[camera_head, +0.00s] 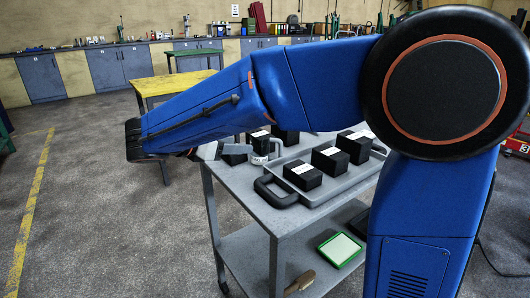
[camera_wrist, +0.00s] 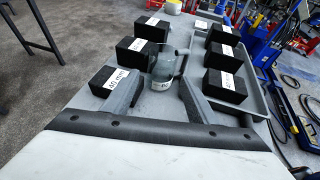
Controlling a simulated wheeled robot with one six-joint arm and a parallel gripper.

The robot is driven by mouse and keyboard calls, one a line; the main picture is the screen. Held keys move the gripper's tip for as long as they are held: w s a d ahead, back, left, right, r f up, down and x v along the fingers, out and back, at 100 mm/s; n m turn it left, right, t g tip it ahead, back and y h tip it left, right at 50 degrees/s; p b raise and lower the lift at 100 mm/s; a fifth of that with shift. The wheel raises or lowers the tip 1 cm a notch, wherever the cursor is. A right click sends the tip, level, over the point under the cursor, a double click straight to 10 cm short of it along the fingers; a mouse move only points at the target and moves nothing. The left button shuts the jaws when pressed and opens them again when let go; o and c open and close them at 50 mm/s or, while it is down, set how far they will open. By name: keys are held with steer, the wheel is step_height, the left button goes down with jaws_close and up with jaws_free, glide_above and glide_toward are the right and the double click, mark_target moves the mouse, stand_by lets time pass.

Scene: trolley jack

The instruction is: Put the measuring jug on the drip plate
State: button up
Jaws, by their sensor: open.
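The measuring jug (camera_wrist: 167,66), a grey rounded vessel with a dark handle, stands upright on the trolley top among black blocks. It also shows in the head view (camera_head: 260,144), partly covered. My gripper (camera_wrist: 158,97) is open and empty in the wrist view. Its two dark fingers point towards the jug, which is just beyond the fingertips and roughly between them. I cannot identify the drip plate for certain; a green-rimmed white plate (camera_head: 340,249) lies on the trolley's lower shelf.
Labelled black blocks (camera_wrist: 117,79) stand on the trolley top left of the jug, one close to my left finger. A wooden-handled brush (camera_head: 300,282) lies on the lower shelf.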

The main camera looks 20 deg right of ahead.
mark_target(260, 147)
steer(key=x, duration=0.6)
steer(key=shift+s+x, duration=0.1)
steer(key=shift+x, duration=1.2)
steer(key=shift+s+x, duration=0.15)
steer(key=shift+x, duration=1.15)
steer(key=shift+f, duration=0.2)
steer(key=c, duration=1)
steer(key=shift+o, duration=0.2)
